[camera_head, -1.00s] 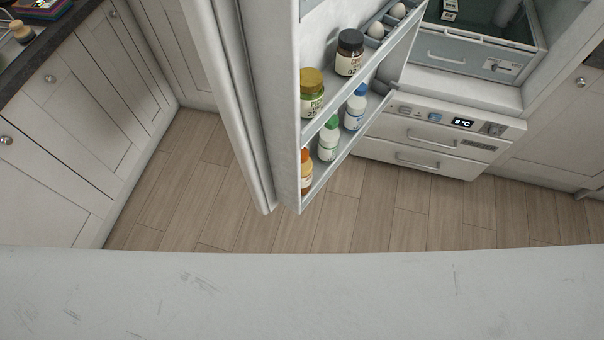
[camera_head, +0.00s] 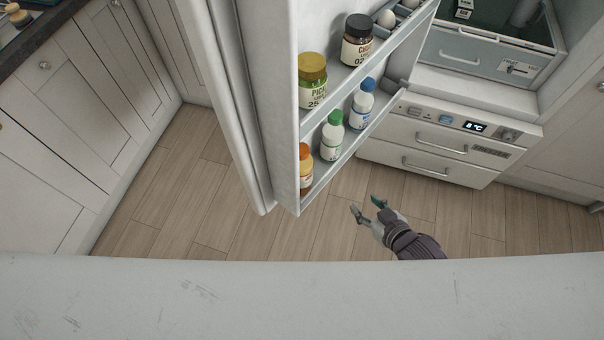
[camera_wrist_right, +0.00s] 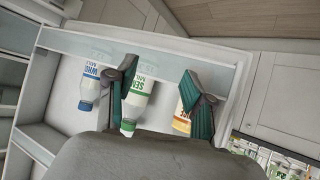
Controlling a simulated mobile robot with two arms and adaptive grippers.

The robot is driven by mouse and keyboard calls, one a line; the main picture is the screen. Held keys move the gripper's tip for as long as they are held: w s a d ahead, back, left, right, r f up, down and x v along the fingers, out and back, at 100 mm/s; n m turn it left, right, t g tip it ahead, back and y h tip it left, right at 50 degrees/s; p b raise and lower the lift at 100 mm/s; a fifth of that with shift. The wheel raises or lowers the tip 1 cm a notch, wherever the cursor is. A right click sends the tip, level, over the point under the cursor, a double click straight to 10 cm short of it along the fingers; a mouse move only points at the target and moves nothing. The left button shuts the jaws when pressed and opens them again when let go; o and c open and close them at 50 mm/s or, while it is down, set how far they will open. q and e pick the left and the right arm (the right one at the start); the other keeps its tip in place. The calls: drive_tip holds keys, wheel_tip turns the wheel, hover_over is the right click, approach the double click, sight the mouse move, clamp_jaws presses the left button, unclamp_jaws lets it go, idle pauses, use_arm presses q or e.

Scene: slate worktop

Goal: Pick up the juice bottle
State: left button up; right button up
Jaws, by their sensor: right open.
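The juice bottle (camera_head: 306,168) has an orange cap and stands at the near end of the fridge door's lower shelf. In the right wrist view the juice bottle (camera_wrist_right: 182,116) shows an orange label, partly hidden behind the right-hand finger. My right gripper (camera_head: 367,206) is open and empty, in front of the door shelf and to the right of the bottle. In the right wrist view its fingers (camera_wrist_right: 158,72) are spread, with the green-capped bottle (camera_wrist_right: 139,98) seen between and behind them. My left gripper is not in view.
A green-capped bottle (camera_head: 332,136) and a blue-capped bottle (camera_head: 362,104) share the lower shelf. A pickle jar (camera_head: 312,82), a dark-lidded jar (camera_head: 356,42) and eggs (camera_head: 386,18) are above. The fridge drawers (camera_head: 440,140) stand to the right. The floor in front is clear.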

sight(306, 158)
drive_tip(key=s+a+r+n+t+y+b, duration=0.1)
drive_tip(key=a+r+y, duration=0.1)
drive_tip(key=a+r, duration=0.35)
drive_tip(key=s+a+r+n+y+b, duration=0.1)
drive_tip(key=a+r+y, duration=0.15)
drive_tip(key=r, duration=0.65)
drive_tip(key=x, duration=0.4)
drive_tip(key=p+x, duration=0.1)
drive_tip(key=x, duration=0.2)
drive_tip(key=shift+w+r, duration=0.25)
drive_tip(key=shift+r, duration=0.05)
drive_tip(key=p+x, duration=0.1)
drive_tip(key=x, duration=0.5)
drive_tip(key=shift+w+a+f, duration=0.1)
drive_tip(key=shift+a+f, duration=0.05)
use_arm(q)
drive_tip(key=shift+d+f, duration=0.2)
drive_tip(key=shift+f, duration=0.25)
use_arm(e)
clamp_jaws()
